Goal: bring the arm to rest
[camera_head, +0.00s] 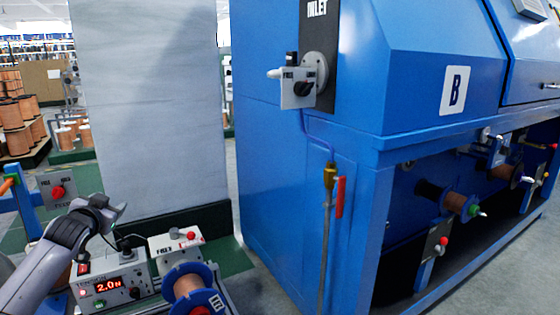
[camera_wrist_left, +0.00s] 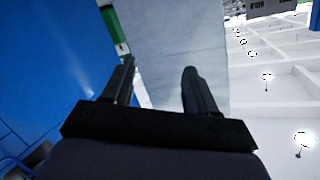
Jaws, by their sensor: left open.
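My left arm (camera_head: 75,228) comes in from the lower left in the head view, its bent grey end over the bench with the tension box. Its fingers are not clear there. In the left wrist view my left gripper (camera_wrist_left: 158,75) is open, its two dark fingers apart with nothing between them. Beyond them are a pale grey panel and a blue surface. The tension box (camera_head: 125,290), with a red display reading about 2.0, stands just below the arm in the head view. My right gripper is not in view.
A blue-flanged copper spool (camera_head: 188,284) and a small box with a red button (camera_head: 177,243) are right of the tension box. A grey pillar (camera_head: 150,110) rises behind. The large blue machine (camera_head: 275,150) marked B fills the right, with an inlet valve (camera_head: 300,88).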

